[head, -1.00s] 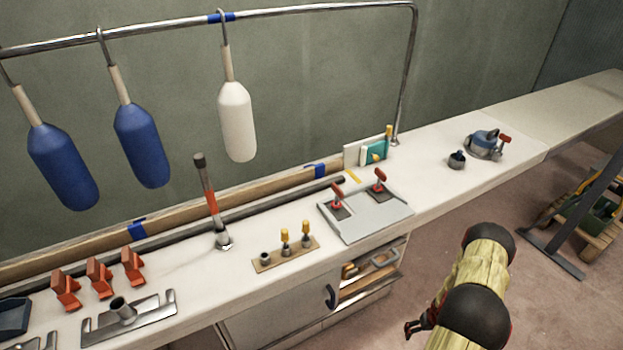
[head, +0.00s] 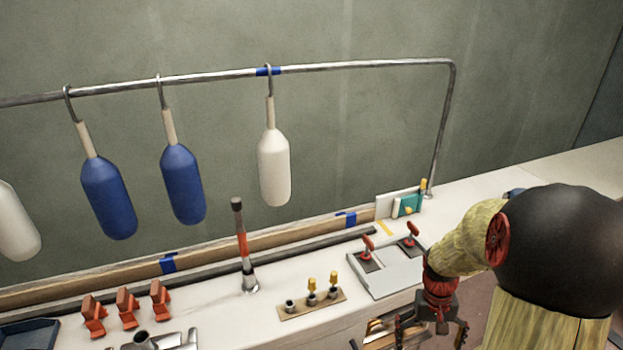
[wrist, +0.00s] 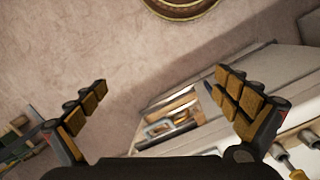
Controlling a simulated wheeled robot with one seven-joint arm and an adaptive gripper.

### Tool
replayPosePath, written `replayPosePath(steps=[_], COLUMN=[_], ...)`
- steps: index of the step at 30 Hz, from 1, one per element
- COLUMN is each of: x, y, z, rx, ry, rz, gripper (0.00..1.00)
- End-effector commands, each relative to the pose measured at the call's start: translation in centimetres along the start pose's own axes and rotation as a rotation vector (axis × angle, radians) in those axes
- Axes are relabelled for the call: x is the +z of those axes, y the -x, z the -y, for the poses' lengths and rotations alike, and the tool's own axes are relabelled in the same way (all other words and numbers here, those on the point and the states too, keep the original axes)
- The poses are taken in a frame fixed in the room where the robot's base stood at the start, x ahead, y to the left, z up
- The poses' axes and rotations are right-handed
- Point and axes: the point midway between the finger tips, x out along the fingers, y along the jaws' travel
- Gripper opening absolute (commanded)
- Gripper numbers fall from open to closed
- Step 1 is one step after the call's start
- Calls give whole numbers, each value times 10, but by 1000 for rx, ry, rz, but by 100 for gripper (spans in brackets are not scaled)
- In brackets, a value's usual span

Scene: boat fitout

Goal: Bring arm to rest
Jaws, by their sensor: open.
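My gripper (head: 432,335) hangs at the lower right of the head view, in front of the bench edge. Its fingers point down. In the wrist view my gripper (wrist: 168,105) shows its two padded fingers spread wide apart, with nothing between them. Behind the fingers are the floor and the bench front with an open drawer (wrist: 172,115). My arm fills the right of the head view and hides part of the bench.
The bench (head: 215,305) carries a grey panel with red-handled switches (head: 385,272), a wooden strip with yellow-topped fittings (head: 312,302), an upright lever (head: 242,245) and orange clips (head: 127,307). White and blue fenders (head: 183,185) hang from a metal rail (head: 350,66) above.

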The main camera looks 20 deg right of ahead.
Motion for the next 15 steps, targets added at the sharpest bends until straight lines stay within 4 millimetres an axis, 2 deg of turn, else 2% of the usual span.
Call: replayPosePath(steps=[1, 6, 15], x=[12, 52, 115], y=[21, 73, 145], z=[13, 51, 105], rx=[-5, -29, -81], ry=[13, 54, 162], rz=[-19, -71, -247], gripper=[100, 100, 100])
